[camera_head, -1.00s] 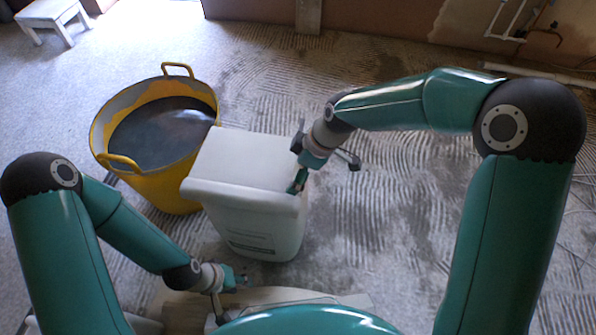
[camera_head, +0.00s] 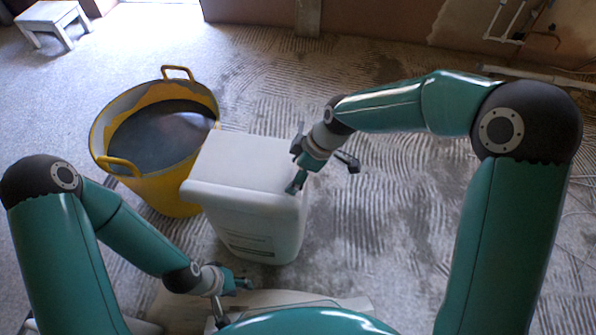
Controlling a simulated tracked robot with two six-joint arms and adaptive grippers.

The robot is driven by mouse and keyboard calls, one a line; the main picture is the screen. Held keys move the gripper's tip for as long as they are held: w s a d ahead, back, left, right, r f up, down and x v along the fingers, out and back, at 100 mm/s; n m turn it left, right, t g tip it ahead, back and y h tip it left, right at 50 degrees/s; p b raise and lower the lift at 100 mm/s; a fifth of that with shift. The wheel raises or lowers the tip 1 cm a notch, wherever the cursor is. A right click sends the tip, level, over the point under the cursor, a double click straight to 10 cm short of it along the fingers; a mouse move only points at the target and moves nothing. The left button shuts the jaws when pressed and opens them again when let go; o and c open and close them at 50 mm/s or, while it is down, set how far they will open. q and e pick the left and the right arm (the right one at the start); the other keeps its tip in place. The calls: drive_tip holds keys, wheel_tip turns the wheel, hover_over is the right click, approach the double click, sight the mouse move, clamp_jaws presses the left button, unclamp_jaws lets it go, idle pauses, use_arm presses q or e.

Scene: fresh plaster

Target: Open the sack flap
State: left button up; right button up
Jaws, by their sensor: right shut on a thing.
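The white sack-like container (camera_head: 253,225) stands upright on the floor at the centre, with printed lines low on its front. Its pale top flap (camera_head: 245,162) lies flat across the top and looks closed, with its front edge folded down. My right gripper (camera_head: 296,186) is at the right edge of the flap, shut on that edge; the grip itself is partly hidden by the fingers. My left gripper (camera_head: 238,284) is low in front of the container, above a pale board, and apart from the flap. Whether its fingers are open is too small to tell.
A yellow two-handled tub (camera_head: 165,186) with dark grey content stands just left of the container. A pale board (camera_head: 290,298) lies in front, partly hidden by my body. A white stool (camera_head: 50,20) stands far left.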

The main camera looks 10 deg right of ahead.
drive_tip(key=shift+w+r+g+p, duration=0.1)
drive_tip(key=shift+r+g+p, duration=0.25)
drive_tip(key=shift+p, duration=0.3)
drive_tip(key=w+r+g+p, duration=0.1)
drive_tip(key=p, duration=0.2)
drive_tip(key=w+r+g+y+p, duration=0.1)
drive_tip(key=r+p, duration=0.1)
drive_tip(key=w+d+r+m+g+p, duration=0.1)
drive_tip(key=p, duration=0.2)
drive_tip(key=shift+w+r+g+p, duration=0.3)
drive_tip(key=shift+g, duration=0.05)
drive_tip(key=shift+w+d+r+g+y+p, duration=0.2)
drive_tip(key=shift+w+r+g+y+p, duration=0.15)
drive_tip(key=shift+w+g+p, duration=0.2)
drive_tip(key=shift+w+d+r+g+y+p, duration=0.2)
drive_tip(key=shift+w+r+g+y+p, duration=0.1)
drive_tip(key=shift+w+g+p, duration=0.2)
